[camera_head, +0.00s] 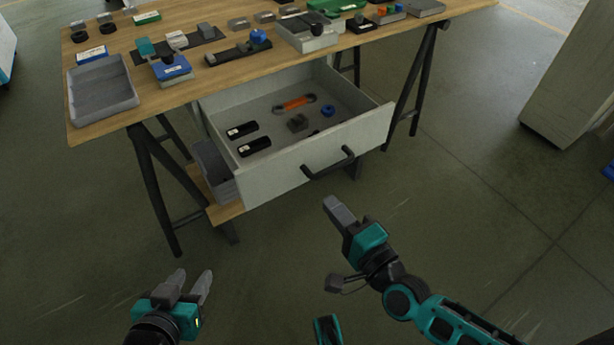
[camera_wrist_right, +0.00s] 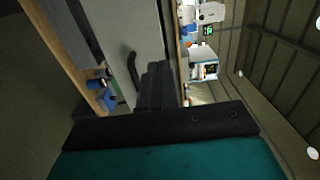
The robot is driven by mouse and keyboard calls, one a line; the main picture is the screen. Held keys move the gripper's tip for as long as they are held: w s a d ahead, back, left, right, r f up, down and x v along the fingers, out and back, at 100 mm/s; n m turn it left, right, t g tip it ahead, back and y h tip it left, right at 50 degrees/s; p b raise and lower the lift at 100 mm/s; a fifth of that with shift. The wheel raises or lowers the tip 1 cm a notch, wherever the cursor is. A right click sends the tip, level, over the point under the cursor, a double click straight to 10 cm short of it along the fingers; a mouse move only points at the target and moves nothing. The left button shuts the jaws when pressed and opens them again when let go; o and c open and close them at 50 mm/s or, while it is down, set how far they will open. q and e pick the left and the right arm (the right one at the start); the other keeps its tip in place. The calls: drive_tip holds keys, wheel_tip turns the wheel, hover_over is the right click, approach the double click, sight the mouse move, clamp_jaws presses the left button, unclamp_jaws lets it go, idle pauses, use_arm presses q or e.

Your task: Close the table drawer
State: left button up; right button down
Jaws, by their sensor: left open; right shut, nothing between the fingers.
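The table drawer (camera_head: 254,179) is pulled well out from under the wooden table in the head view. Its pale front carries a dark bar handle (camera_head: 328,165). My right gripper (camera_head: 333,206) is shut and empty, in front of the drawer front and apart from the handle. In the right wrist view the shut fingers (camera_wrist_right: 157,86) show near the handle (camera_wrist_right: 132,70) and the drawer front (camera_wrist_right: 140,28). My left gripper (camera_head: 192,284) is open and empty, low at the left, away from the drawer.
The drawer holds an orange-handled item (camera_head: 294,104), a blue ring (camera_head: 328,111) and dark pieces. The wooden table (camera_head: 112,48) bears a grey tray (camera_head: 103,88) and several small parts. Black trestle legs (camera_head: 153,185) flank the drawer. The floor before it is clear. A pale cabinet (camera_head: 568,85) stands right.

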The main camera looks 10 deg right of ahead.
sight(288, 152)
use_arm(q)
drive_tip(key=shift+w+a+f+b, duration=0.1)
drive_tip(key=shift+a+f+b, duration=0.05)
drive_tip(key=shift+f+b, duration=0.7)
use_arm(e)
drive_tip(key=x, duration=1.4)
use_arm(q)
drive_tip(key=shift+w, duration=0.1)
